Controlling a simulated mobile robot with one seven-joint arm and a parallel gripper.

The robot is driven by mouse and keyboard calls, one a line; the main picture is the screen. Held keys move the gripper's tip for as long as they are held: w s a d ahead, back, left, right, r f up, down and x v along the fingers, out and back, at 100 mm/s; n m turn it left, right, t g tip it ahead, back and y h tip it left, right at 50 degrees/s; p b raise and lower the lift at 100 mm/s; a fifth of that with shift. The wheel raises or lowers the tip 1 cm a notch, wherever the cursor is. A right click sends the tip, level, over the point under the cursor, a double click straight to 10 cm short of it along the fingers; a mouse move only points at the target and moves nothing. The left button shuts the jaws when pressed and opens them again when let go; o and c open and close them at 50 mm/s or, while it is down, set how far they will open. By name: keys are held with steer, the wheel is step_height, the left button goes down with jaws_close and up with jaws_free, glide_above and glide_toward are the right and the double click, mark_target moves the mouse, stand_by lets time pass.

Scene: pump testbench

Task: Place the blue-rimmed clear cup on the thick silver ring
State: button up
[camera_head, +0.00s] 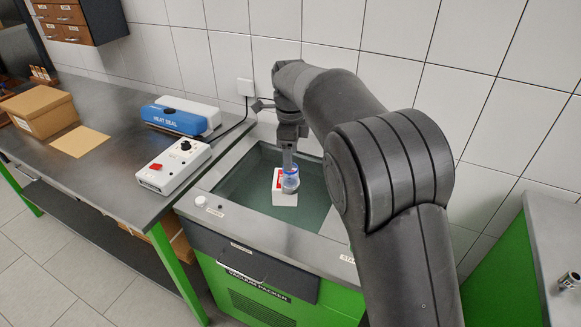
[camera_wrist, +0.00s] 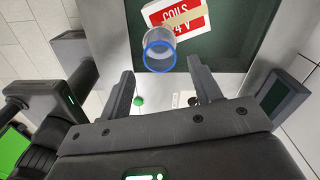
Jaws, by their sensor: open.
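The clear cup with a blue rim (camera_wrist: 159,57) is just beyond and between the fingertips of my gripper (camera_wrist: 161,68) in the wrist view. Its rim faces the camera. The jaws are open, one on each side, and do not appear to grip it. In the head view the cup (camera_head: 291,184) shows just under my gripper (camera_head: 288,164), in front of a white box. I cannot tell whether it rests on the box. A small silver round piece (camera_head: 570,283), cut by the right edge, may be the thick silver ring; I cannot tell.
The white box with a red label (camera_head: 279,197) sits in the sunken chamber of the vacuum packer (camera_head: 237,193). It reads "COILS" in the wrist view (camera_wrist: 180,16). A heat sealer (camera_head: 180,120), control box (camera_head: 172,167) and cardboard box (camera_head: 40,110) stand left. My arm hides the middle right.

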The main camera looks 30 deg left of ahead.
steer(key=shift+r, duration=2.75)
steer(key=shift+d, duration=0.1)
steer(key=s+d+r+n+t+y, duration=0.1)
steer(key=s+d+r+n, duration=0.15)
steer(key=d, duration=0.65)
steer(key=s+d+r+n+t, duration=0.1)
steer(key=d+r+n, duration=0.15)
steer(key=d, duration=0.75)
steer(key=s+d+r+n+y, duration=0.1)
steer(key=s+d+r+n, duration=0.15)
steer(key=d, duration=0.65)
steer(key=s+d+f+n+t+h, duration=0.1)
steer(key=s+d+f+n, duration=0.2)
steer(key=s+d, duration=0.5)
steer(key=s+d+f+n+t+h, duration=0.1)
steer(key=s+d+f+n+t, duration=0.1)
steer(key=s+d, duration=0.5)
steer(key=s+f+n, duration=0.1)
steer(key=s+n, duration=0.1)
steer(key=s, duration=0.1)
steer(key=shift+d+f+t, duration=0.25)
steer(key=shift+d+t, duration=0.05)
steer(key=shift+d, duration=0.1)
